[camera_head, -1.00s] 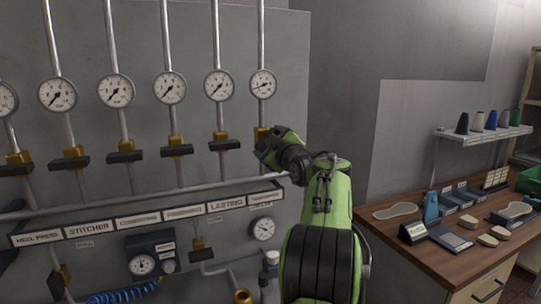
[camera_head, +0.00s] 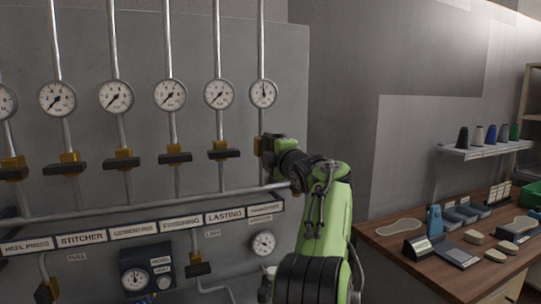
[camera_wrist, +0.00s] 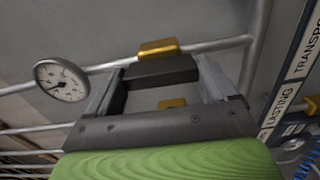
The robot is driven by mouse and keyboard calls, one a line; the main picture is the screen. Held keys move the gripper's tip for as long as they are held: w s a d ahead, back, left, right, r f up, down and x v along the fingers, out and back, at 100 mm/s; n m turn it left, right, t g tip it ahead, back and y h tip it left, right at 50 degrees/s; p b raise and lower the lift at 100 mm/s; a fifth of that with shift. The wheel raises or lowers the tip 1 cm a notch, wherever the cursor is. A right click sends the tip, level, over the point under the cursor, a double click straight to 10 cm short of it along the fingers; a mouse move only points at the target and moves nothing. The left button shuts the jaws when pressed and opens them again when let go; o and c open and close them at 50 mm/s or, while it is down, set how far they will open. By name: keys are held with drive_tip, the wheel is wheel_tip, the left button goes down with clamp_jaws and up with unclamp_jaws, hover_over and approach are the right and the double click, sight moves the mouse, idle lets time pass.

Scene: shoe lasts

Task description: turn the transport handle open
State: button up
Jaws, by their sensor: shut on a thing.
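The transport handle is the dark bar (camera_wrist: 160,71) on the yellow valve body (camera_wrist: 157,47) in the wrist view. It lies roughly along its pipe, between my two fingers. My gripper (camera_head: 267,148) is shut on it at the rightmost pipe of the panel in the head view, where the gripper mostly hides the handle. The gauge (camera_head: 263,94) above this valve has its needle pointing about straight up. It also shows in the wrist view (camera_wrist: 61,81).
Several other valves have dark handles set across their pipes, such as the neighbouring handle (camera_head: 223,154). A label rail (camera_head: 140,231) and a horizontal pipe run below. A bench (camera_head: 385,240) with shoe lasts stands at the right.

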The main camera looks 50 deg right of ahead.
drive_tip(key=shift+f+n, duration=0.1)
drive_tip(key=shift+n, duration=0.2)
drive_tip(key=o, duration=0.8)
drive_tip(key=shift+o, duration=0.2)
drive_tip(key=b+v, duration=0.4)
drive_tip(key=v, duration=1.1)
drive_tip(key=shift+s+a, duration=0.15)
drive_tip(key=shift+s, duration=0.15)
